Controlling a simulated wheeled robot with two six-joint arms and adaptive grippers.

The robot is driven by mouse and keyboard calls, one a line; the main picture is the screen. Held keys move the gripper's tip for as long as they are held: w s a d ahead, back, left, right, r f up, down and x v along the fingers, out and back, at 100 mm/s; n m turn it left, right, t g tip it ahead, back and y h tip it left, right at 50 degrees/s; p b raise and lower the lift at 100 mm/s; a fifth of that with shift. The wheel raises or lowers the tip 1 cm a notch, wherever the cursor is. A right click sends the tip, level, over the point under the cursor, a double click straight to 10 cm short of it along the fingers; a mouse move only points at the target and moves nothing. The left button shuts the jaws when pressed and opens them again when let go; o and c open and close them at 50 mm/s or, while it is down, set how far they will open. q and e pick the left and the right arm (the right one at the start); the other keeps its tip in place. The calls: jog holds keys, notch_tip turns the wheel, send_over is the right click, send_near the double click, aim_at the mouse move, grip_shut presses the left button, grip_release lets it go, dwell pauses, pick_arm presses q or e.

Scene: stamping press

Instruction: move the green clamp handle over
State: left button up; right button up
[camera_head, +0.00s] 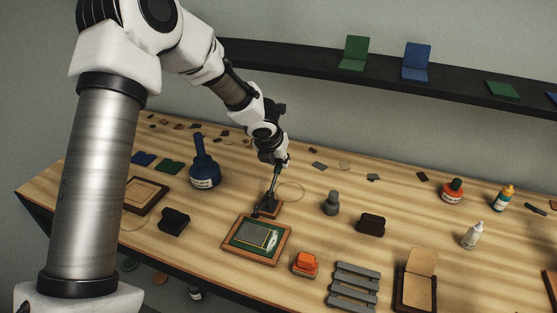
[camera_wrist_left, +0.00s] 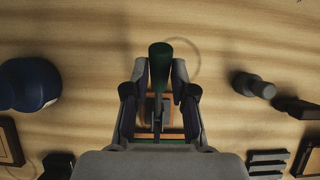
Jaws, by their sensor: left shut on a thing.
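The green clamp handle (camera_wrist_left: 160,62) stands between the fingers of my left gripper (camera_wrist_left: 160,78) in the left wrist view. My left gripper is shut on it. In the head view my left gripper (camera_head: 279,163) reaches down from above, and the fingers mostly hide the handle. My right gripper is in neither view.
On the wooden table, a blue bottle (camera_head: 205,175) stands left of the clamp and a grey knobbed piece (camera_head: 331,204) right of it. A dark block (camera_head: 174,221), an orange stamp (camera_head: 305,264) and a slatted grey rack (camera_head: 354,285) are nearby. A black shelf (camera_head: 400,85) runs behind.

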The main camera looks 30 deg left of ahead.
pick_arm(q)
jog(key=shift+s+v, duration=0.2)
jog(key=shift+v, duration=0.95)
jog(key=shift+s, duration=0.15)
jog(key=shift+s+d+r, duration=0.15)
jog(key=shift+s+r, duration=0.2)
jog(key=shift+s, duration=0.2)
jog(key=shift+s+d+r, duration=0.15)
jog(key=shift+s+r, duration=0.25)
jog(key=shift+s, duration=0.15)
grip_shut()
jog(key=shift+o, duration=2.1)
grip_release()
jog(key=v, duration=1.2)
